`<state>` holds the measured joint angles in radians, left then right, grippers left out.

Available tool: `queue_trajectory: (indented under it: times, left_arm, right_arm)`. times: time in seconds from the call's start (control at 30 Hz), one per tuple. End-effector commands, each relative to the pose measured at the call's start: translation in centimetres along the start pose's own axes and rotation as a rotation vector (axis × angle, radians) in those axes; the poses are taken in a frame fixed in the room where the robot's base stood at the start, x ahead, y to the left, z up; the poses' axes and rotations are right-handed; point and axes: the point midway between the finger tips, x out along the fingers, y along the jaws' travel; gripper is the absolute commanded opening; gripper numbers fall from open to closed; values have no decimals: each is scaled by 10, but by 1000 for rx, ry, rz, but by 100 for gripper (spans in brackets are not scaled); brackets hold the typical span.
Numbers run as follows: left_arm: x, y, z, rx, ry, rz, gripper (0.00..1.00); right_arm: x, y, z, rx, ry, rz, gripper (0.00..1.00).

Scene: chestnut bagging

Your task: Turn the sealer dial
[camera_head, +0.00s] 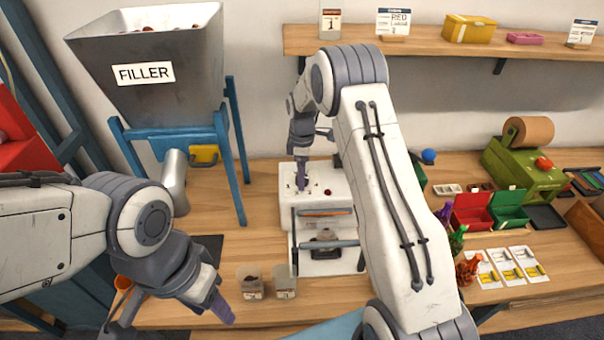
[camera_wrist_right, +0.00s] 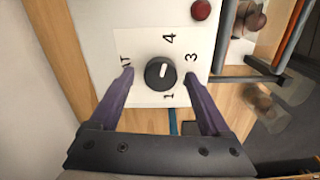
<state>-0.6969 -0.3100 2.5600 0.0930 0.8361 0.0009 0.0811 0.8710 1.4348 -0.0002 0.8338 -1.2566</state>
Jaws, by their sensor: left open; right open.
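The sealer (camera_head: 340,265) is a white machine on the bench, with metal bars at its front. Its black dial (camera_wrist_right: 160,74) shows in the right wrist view on a white plate marked 1, 3, 4 and a partly hidden label. The dial's white mark points roughly towards the 4. My right gripper (camera_head: 302,186) is over the sealer's top, open, its purple fingers on either side of the dial with gaps between. A red button (camera_wrist_right: 201,9) is beyond the dial. My left gripper (camera_head: 221,308) is open at the front left, apart from the sealer.
A filler hopper (camera_head: 185,85) on a blue stand (camera_head: 180,140) is at the left. Two small containers (camera_head: 250,283) stand near the front edge. Red and green bins (camera_head: 472,211), several cards (camera_head: 503,267) and a green machine (camera_head: 522,165) are at the right.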

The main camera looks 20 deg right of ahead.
Motion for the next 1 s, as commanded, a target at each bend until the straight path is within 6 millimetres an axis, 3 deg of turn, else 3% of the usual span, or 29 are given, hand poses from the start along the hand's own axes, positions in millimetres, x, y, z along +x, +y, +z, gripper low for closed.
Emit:
queue_trajectory:
  times: [0.17,0.6,0.8,1.0]
  left_arm:
    - [4,0,0,0,0,0,50]
    - [22,-2,1,1,0,0,50]
    - [23,-2,1,1,0,0,50]
    - [23,-2,1,1,0,0,50]
  right_arm:
    - [-10,1,0,0,1,2,81]
    - [-90,1,0,0,1,4,81]
    - [-104,0,0,0,0,1,81]
    - [-105,0,0,0,0,0,81]
